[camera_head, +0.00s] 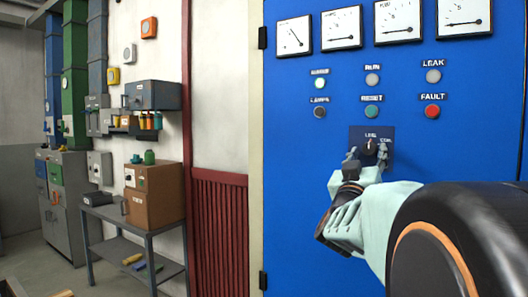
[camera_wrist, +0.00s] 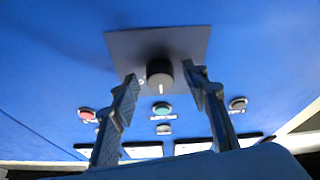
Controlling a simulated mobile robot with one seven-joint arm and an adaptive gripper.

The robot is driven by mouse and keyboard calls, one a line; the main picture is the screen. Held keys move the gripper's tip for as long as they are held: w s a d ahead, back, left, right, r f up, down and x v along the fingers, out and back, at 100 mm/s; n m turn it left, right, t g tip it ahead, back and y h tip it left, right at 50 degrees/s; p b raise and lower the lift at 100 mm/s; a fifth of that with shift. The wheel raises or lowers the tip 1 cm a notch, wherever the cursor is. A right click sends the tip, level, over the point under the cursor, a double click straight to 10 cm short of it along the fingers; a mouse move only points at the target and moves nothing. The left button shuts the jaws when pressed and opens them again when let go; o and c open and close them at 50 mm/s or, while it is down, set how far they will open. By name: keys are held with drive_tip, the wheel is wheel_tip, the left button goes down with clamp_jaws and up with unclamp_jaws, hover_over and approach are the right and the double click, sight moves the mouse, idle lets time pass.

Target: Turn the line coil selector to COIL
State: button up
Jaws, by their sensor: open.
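The line coil selector is a black round knob (camera_head: 370,146) with a white mark, on a dark square plate (camera_head: 357,133) on the blue cabinet. The plate reads LINE above the knob and COIL to its upper right; the mark appears to point up, toward LINE. My gripper (camera_head: 368,155) is open at the plate, one finger on each side of the knob. In the wrist view the knob (camera_wrist: 160,76) lies between the tips of my open gripper (camera_wrist: 160,82). I cannot tell whether either finger touches it.
Above the selector are a red FAULT button (camera_head: 432,111), a green RESET button (camera_head: 371,112), several lamps and a row of gauges (camera_head: 341,28). At left, a grey bench (camera_head: 128,217) carries a brown box (camera_head: 154,197). The cabinet face around the plate is flat.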

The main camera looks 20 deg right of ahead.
clamp_jaws()
drive_tip(key=shift+a+f+m+g+h+b, duration=0.1)
drive_tip(key=shift+m+g+h+b, duration=0.2)
drive_tip(key=shift+m+b, duration=0.2)
drive_tip(key=shift+m+g+b, duration=0.3)
drive_tip(key=shift+m+b, duration=0.3)
drive_tip(key=shift+m, duration=0.3)
drive_tip(key=m+g, duration=0.1)
drive_tip(key=m, duration=0.1)
drive_tip(key=m+h+b, duration=0.1)
drive_tip(key=shift+w+a+m+g, duration=0.15)
drive_tip(key=shift+m+g, duration=0.25)
drive_tip(key=m+g, duration=0.1)
drive_tip(key=m, duration=0.1)
drive_tip(key=m+g, duration=0.1)
drive_tip(key=m, duration=0.2)
drive_tip(key=shift+w+a+r+h+b, duration=0.1)
drive_tip(key=shift+w+r+h+b, duration=0.1)
drive_tip(key=shift+h+b, duration=0.2)
drive_tip(key=shift+r+m+g+p, duration=0.15)
drive_tip(key=shift+m+g, duration=0.45)
drive_tip(key=shift+m, duration=0.6)
drive_tip(key=shift+r+m+g+p, duration=0.15)
drive_tip(key=shift+m+g, duration=0.45)
drive_tip(key=shift+m, duration=0.6)
drive_tip(key=shift+f, duration=0.1)
